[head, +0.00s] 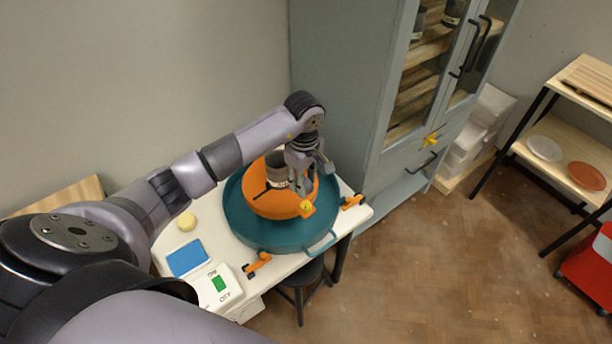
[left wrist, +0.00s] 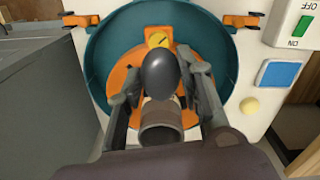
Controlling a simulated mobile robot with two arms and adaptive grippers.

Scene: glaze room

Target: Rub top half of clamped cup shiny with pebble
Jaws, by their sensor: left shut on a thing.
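The cup (head: 276,164) stands in the orange clamping fixture (head: 265,206), dark above and paler below. In the left wrist view the cup (left wrist: 160,132) shows its open rim towards the camera. My left gripper (head: 302,186) is just right of the cup in the head view, pointing down. In the left wrist view my left gripper (left wrist: 165,84) is shut on a smooth, dark, egg-shaped pebble (left wrist: 160,72). The pebble overlaps the cup's lower part in that view; I cannot tell whether they touch. In the head view the pebble is hidden. My right gripper is out of view.
A teal basin (head: 237,219) surrounds the fixture on the white table (head: 170,245). A blue pad (head: 187,258), a yellow sponge-like piece (head: 187,222), a switch box (head: 216,290) and orange clamps (head: 257,265) are around it. A grey cabinet (head: 345,90) stands close behind.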

